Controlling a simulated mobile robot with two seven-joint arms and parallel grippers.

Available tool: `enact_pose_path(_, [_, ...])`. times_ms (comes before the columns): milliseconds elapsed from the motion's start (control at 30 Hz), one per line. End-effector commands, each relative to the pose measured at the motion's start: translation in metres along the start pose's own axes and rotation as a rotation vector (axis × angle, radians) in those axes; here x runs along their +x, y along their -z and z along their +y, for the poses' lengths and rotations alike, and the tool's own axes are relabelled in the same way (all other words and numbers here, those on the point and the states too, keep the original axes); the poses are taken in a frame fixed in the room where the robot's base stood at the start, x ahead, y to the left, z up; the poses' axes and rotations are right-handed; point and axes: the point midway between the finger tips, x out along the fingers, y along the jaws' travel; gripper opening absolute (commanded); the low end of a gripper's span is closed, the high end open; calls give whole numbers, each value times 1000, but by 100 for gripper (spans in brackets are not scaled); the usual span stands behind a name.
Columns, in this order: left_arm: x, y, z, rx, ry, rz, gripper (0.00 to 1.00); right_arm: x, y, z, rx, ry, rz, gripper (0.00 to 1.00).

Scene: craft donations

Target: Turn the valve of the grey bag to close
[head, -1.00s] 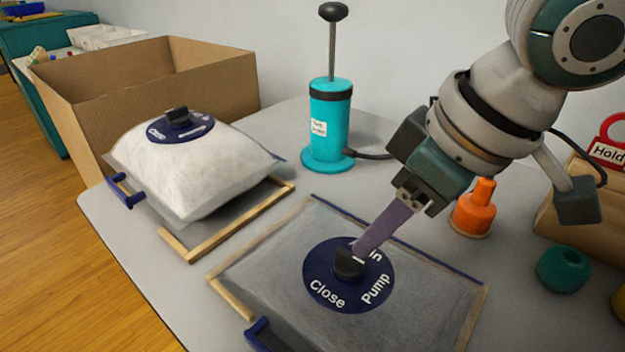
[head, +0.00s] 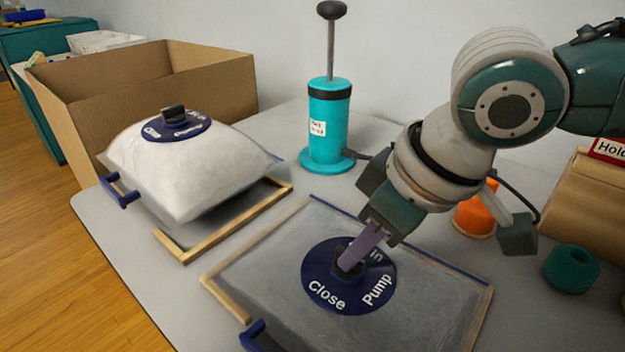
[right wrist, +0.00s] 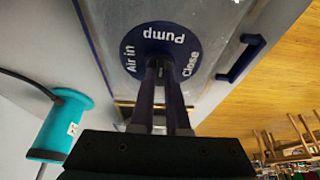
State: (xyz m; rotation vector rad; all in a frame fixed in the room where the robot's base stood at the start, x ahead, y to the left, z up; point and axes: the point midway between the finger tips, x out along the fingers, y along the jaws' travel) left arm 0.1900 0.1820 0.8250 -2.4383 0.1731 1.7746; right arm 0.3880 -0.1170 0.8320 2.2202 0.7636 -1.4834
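The grey bag (head: 270,290) lies flat on the table at front, on a wooden frame. Its round dark-blue valve plate (head: 322,304) reads Air in, Pump and Close; it also shows in the right wrist view (right wrist: 133,40). My right gripper (head: 350,264) points down at the plate's middle. In the right wrist view its two purple fingers (right wrist: 160,66) stand on either side of the small black valve knob, with a narrow gap between them. Whether they press on the knob is unclear. The fingers largely hide the knob, and its setting cannot be read. My left gripper is not in view.
A puffed white bag (head: 185,170) with its own valve sits on a second frame at left, before an open cardboard box (head: 150,95). A teal pump (head: 328,125) stands behind. An orange cone (head: 476,215) and a green spool (head: 571,268) are at right.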

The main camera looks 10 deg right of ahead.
Motion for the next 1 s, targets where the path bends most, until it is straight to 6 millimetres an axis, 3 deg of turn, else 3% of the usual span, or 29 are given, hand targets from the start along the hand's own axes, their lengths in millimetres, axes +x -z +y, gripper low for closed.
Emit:
enact_pose_path(100, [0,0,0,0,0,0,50,0,0,0,0,0,0,0])
enact_pose_path(633, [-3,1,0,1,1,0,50,-1,0,0,10,-3,0,0])
enact_pose_path(1000, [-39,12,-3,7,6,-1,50,-6,2,-4,173,-65,-3,0])
